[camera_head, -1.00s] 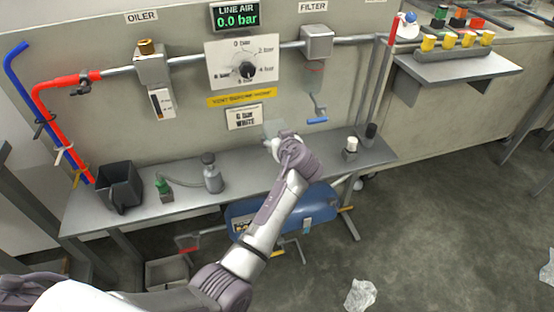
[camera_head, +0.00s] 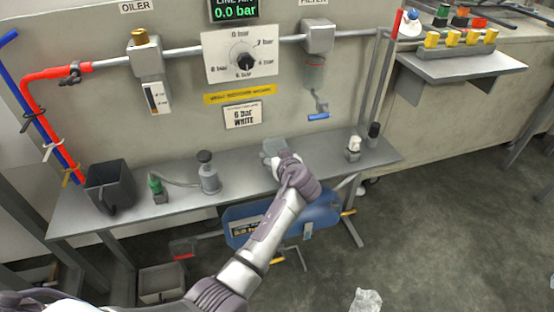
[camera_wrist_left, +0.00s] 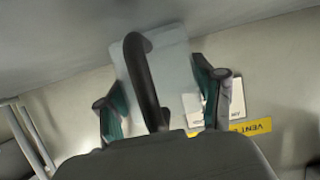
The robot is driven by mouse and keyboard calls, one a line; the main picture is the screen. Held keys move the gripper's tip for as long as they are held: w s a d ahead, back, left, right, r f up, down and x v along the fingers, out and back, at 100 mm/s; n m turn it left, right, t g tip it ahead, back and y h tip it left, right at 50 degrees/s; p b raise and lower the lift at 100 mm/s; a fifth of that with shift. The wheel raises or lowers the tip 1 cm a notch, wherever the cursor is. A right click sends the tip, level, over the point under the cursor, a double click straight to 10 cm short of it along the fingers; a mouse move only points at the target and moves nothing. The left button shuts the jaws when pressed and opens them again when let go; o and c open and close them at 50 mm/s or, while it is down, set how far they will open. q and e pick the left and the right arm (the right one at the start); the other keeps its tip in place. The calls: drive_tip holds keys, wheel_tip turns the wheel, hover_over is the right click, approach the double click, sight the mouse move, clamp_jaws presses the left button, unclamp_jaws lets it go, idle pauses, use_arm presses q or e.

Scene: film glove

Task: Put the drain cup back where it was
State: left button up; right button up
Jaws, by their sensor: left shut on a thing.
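The drain cup looks to be the pale grey, boxy cup (camera_head: 274,147) with a dark curved handle. My left gripper (camera_head: 282,160) is shut on it, over the back middle of the bench below the filter. In the left wrist view the cup (camera_wrist_left: 178,68) sits between the two teal-padded fingers of the gripper (camera_wrist_left: 163,100), with its handle toward the camera. My gripper and forearm hide part of the cup in the head view. I cannot tell whether its base touches the bench. My right gripper is not in view.
The bench (camera_head: 240,187) carries a black container (camera_head: 108,184), a green-capped fitting (camera_head: 157,188) and a grey bottle (camera_head: 208,175) on the left. Small white (camera_head: 353,148) and black (camera_head: 373,135) items stand right. The filter (camera_head: 318,38) with its blue-handled drain (camera_head: 318,116) hangs above.

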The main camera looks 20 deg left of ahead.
use_arm(q)
drive_tip(key=shift+f, duration=0.1)
drive_tip(key=o, duration=1.3)
